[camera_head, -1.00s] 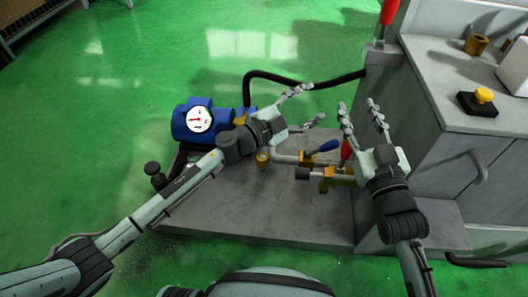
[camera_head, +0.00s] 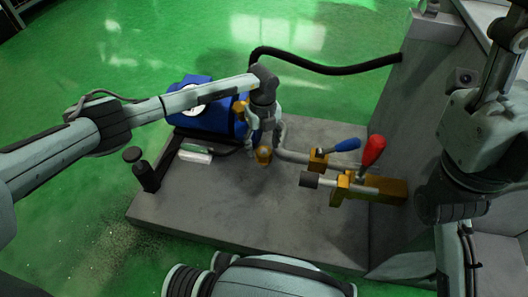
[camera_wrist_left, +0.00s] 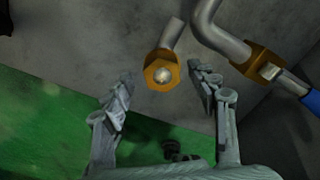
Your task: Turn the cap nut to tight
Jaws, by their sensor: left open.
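The cap nut (camera_head: 264,155) is a brass hexagonal nut on the end of a short grey pipe, low on the grey base plate. In the left wrist view the cap nut (camera_wrist_left: 160,73) shows its face and a bright round centre. My left gripper (camera_head: 262,142) points down at it. In that wrist view the open fingers (camera_wrist_left: 165,78) stand on either side of the nut, with a gap at each side. Depth between fingertips and nut is hard to judge. My right gripper (camera_head: 503,65) is at the right edge, partly cut off; its finger opening is unclear.
A blue pump (camera_head: 205,125) with a white gauge stands left of the nut. Right of it are a blue-handled valve (camera_head: 345,145) and a red-handled valve (camera_head: 372,152). A black hose (camera_head: 325,64) runs behind to the grey cabinet (camera_head: 405,100). The front base plate (camera_head: 230,215) is clear.

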